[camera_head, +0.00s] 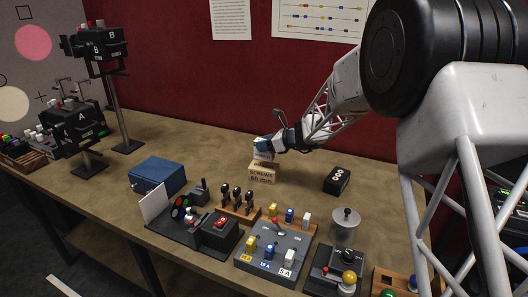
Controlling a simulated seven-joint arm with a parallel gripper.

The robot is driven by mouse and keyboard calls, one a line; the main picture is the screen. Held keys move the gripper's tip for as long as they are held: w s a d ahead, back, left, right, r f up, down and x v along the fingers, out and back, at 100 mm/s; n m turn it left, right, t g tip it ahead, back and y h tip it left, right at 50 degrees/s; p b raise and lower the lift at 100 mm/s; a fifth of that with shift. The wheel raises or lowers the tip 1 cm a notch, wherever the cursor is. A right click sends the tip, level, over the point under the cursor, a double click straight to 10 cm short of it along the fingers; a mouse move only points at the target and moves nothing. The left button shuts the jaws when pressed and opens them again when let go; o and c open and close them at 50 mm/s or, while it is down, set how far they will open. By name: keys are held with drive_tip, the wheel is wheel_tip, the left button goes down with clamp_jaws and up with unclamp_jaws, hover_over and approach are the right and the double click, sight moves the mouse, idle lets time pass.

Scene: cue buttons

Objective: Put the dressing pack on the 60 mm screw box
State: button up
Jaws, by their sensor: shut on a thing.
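The screw box (262,174) is a tan block marked "SCREWS 60 mm" standing near the middle of the table. The dressing pack (262,150) is a small white and blue thing at the top of the screw box. My gripper (268,143) reaches in from the right and is shut on the dressing pack. The pack looks to be just above or touching the box top; I cannot tell which. The gripper partly hides the pack, and its fingertips are small in this view.
A black box with white dots (338,180) stands to the right. A blue box (158,175) stands to the left. Control panels with buttons and levers (272,256) line the table's front. The table behind the screw box is clear.

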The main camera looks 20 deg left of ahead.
drive_tip(key=shift+w+a, duration=0.2)
drive_tip(key=shift+w, duration=0.05)
drive_tip(key=shift+f, duration=0.1)
drive_tip(key=shift+f, duration=1.7)
drive_tip(key=shift+f, duration=0.1)
drive_tip(key=o, duration=0.9)
drive_tip(key=shift+d, duration=0.15)
drive_tip(key=v, duration=1.2)
